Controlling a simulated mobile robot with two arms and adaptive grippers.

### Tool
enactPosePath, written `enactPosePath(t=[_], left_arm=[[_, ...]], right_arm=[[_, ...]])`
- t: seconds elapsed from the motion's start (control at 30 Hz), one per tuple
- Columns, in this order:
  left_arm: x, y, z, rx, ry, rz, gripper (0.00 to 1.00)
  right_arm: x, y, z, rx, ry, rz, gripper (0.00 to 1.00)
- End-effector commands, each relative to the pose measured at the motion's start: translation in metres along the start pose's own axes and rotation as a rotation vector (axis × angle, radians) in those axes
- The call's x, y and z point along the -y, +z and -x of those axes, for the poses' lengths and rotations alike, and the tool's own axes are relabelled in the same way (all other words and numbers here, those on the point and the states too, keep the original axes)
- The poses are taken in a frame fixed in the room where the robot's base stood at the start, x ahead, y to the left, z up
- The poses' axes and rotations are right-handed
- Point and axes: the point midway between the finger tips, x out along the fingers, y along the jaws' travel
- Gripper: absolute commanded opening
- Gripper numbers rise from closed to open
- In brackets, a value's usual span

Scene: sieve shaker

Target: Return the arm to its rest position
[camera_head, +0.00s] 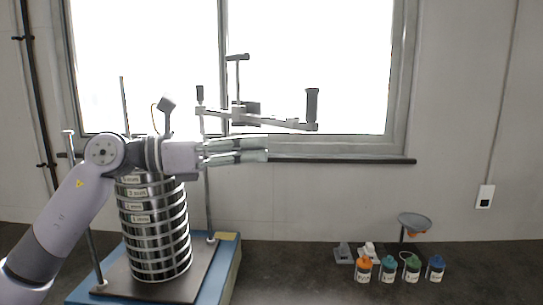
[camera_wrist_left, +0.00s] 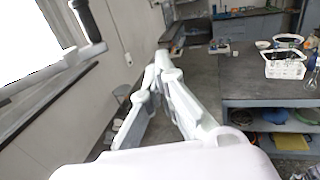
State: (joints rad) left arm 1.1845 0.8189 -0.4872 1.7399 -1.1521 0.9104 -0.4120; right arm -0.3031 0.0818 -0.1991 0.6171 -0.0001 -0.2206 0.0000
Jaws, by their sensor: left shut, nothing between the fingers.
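My left gripper (camera_head: 266,150) reaches in from the left in the head view. It is level, points right, and its fingers are shut with nothing between them. It hangs in front of the window, above and right of the sieve stack (camera_head: 154,235). In the left wrist view the closed fingers (camera_wrist_left: 160,62) show over the dark bench. The sieve stack stands upright on the blue-edged shaker base (camera_head: 225,268). My left forearm and wrist partly hide the top of the stack. The shaker's clamp bar (camera_head: 265,118) with black handles is raised behind the gripper. My right gripper is not in view.
Several small bottles with coloured caps, such as the orange-capped bottle (camera_head: 363,270), stand at the bench's right. A grey dish on a stand (camera_head: 414,222) is behind them. The bench between shaker and bottles is clear. A white basket (camera_wrist_left: 284,68) sits on a farther bench.

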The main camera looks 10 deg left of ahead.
Motion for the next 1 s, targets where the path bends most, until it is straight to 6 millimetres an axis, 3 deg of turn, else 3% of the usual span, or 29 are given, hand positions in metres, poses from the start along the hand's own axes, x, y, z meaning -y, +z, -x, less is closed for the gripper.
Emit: enactPosePath(t=[0.13,0.27,0.43,0.57,0.67,0.77,0.87,1.0], left_arm=[[0.008,-0.001,0.010,0.004,-0.002,0.004,0.00],[0.016,-0.006,0.000,0.080,-0.036,0.083,0.00],[0.023,-0.020,-0.019,0.365,-0.098,0.409,0.00],[0.008,-0.042,-0.012,0.632,-0.081,0.762,0.00],[-0.015,-0.077,0.003,0.825,-0.016,1.053,0.00],[-0.037,-0.131,0.023,1.005,0.098,1.350,0.00],[-0.049,-0.203,0.047,1.165,0.259,1.637,0.00],[-0.039,-0.304,0.077,1.332,0.521,1.968,0.00]], right_arm=[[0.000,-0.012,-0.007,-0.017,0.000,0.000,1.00],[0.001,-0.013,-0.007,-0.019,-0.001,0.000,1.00],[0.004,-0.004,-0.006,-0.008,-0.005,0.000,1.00],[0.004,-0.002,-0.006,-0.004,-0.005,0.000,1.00],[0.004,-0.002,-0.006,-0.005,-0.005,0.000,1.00],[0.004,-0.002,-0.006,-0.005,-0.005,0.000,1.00],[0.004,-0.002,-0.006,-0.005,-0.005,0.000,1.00],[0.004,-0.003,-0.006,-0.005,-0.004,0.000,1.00]])
